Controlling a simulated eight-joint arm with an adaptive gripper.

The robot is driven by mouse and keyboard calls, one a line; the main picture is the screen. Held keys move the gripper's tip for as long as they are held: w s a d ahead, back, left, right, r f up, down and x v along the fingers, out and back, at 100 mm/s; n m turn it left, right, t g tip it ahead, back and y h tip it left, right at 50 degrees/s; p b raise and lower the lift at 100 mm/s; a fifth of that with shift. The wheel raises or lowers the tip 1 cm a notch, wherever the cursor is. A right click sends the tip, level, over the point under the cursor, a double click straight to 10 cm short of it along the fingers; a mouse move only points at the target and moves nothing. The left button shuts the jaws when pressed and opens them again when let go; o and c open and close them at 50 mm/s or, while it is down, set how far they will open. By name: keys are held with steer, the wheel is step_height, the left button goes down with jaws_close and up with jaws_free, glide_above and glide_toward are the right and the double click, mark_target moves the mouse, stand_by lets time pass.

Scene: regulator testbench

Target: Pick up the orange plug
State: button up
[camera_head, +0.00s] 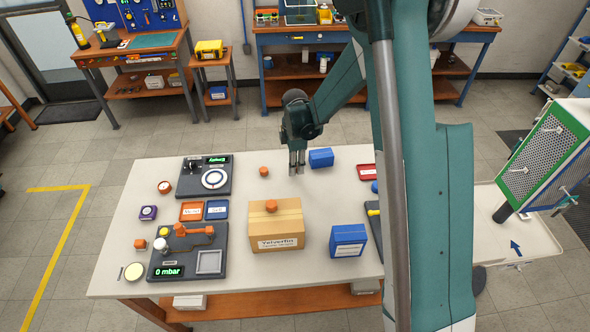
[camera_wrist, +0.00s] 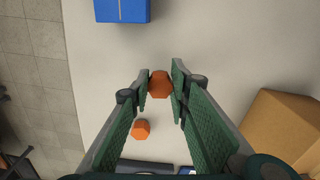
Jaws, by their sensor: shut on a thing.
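My gripper (camera_head: 297,170) is over the back middle of the white table. In the wrist view its green-padded fingers are closed on an orange plug (camera_wrist: 160,84), held at the fingertips (camera_wrist: 159,86). In the head view the held plug is hidden or too small to make out. A second orange plug (camera_head: 263,171) stands on the table left of my gripper; it also shows in the wrist view (camera_wrist: 141,128). An orange piece (camera_head: 270,206) sits on top of the cardboard box. I cannot tell how high the held plug is above the table.
A blue box (camera_head: 321,158) lies just right of my gripper. The cardboard box (camera_head: 276,232) and another blue box (camera_head: 348,241) stand nearer the front. Dark test panels (camera_head: 203,176) and small trays (camera_head: 192,212) fill the left side.

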steer(key=shift+r, duration=3.75)
steer(key=s+a+r+p, duration=0.2)
steer(key=s+r, duration=0.2)
steer(key=s, duration=0.5)
steer(key=s+a+r+m+p, duration=0.1)
steer(key=s+r, duration=0.3)
steer(key=s, duration=0.6)
steer(key=s+a+r+p, duration=0.3)
steer(key=s+a+r, duration=0.1)
steer(key=s, duration=0.5)
steer(key=shift+s+r+m, duration=0.15)
steer(key=shift+s+m, duration=0.15)
steer(key=shift+s, duration=0.1)
glide_above(281, 222)
steer(key=shift+f, duration=2.95)
steer(key=shift+f, duration=0.1)
steer(key=shift+f, duration=1.95)
